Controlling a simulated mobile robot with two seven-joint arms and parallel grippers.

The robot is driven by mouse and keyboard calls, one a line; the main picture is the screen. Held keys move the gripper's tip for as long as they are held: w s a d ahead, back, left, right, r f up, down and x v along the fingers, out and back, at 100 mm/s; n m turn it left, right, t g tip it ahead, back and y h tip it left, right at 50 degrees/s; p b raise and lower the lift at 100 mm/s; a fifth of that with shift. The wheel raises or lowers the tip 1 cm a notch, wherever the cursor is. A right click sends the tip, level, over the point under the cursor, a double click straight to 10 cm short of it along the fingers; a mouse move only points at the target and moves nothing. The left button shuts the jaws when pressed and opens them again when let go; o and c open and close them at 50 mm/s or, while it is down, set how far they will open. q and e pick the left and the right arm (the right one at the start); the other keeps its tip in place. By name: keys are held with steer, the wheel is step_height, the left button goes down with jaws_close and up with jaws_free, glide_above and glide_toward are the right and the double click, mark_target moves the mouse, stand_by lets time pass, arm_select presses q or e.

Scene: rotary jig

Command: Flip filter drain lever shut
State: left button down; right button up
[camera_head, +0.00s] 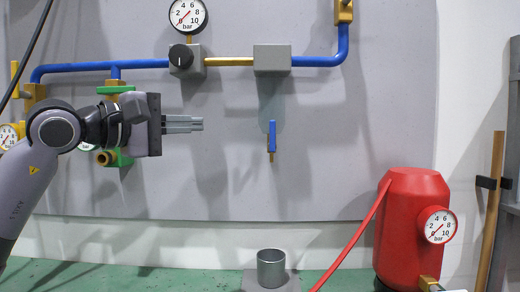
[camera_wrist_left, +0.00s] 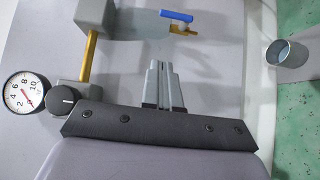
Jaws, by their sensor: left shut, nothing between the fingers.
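The filter is a grey block (camera_head: 272,58) on the pipe line with a translucent bowl (camera_head: 277,100) below it. Its drain lever (camera_head: 272,135) is blue and hangs upright, in line with the brass drain under the bowl. In the left wrist view the lever (camera_wrist_left: 176,16) lies alongside the brass drain (camera_wrist_left: 183,30), at the top. My left gripper (camera_head: 201,124) points right, left of the lever and apart from it. Its fingers are shut with nothing between them, and they also show in the left wrist view (camera_wrist_left: 158,64). My right gripper is in neither view.
A regulator with a black knob (camera_head: 181,56) and a gauge (camera_head: 187,15) sits left of the filter. A metal cup (camera_head: 271,268) stands below the drain. A red tank (camera_head: 408,225) with a red hose stands at right. The panel around the lever is clear.

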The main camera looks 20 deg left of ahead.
mark_target(272, 136)
arm_select(q)
steer(key=shift+w+f, duration=0.3)
steer(key=shift+f, duration=0.25)
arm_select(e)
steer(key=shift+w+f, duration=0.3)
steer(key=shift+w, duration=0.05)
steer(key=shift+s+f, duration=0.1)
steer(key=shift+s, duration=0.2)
